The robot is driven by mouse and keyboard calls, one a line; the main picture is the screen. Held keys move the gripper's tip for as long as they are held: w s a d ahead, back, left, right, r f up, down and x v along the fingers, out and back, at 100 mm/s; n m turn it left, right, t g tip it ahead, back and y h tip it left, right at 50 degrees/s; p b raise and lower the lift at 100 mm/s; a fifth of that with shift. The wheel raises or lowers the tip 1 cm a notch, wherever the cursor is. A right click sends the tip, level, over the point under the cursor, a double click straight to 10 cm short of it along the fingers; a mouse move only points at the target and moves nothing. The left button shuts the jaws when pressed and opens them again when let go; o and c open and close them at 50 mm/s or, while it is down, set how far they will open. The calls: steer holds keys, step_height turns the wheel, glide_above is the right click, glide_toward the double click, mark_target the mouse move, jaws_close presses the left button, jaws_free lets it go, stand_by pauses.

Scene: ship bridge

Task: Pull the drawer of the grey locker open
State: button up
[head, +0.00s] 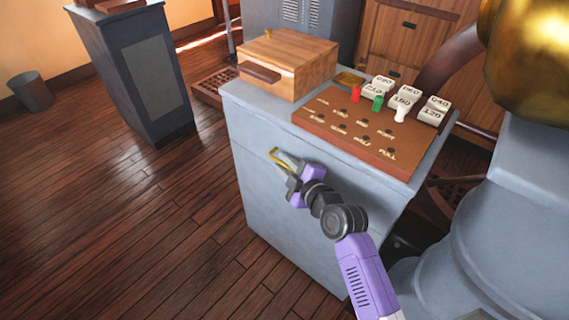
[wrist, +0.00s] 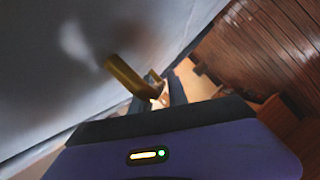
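The grey locker (head: 285,222) stands in the middle of the head view, with a brass handle (head: 273,155) high on its front. In the wrist view, the brass handle (wrist: 126,76) stands out from the grey front and runs toward my fingertips. My gripper (head: 284,170) is at the handle, its fingers close beside or around it. The wrist view shows the fingertips (wrist: 162,88) only partly, and I cannot tell whether they grip the handle. No gap shows at the drawer's edges.
On the locker top are a wooden box (head: 290,62), a brown labelled board (head: 350,138), coloured pegs and several numbered white blocks. A dark grey cabinet (head: 150,85) and a bin (head: 30,90) stand at left. The plank floor before the locker is clear.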

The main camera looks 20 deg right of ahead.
steer(key=shift+c, duration=0.2)
jaws_close()
stand_by(1.1)
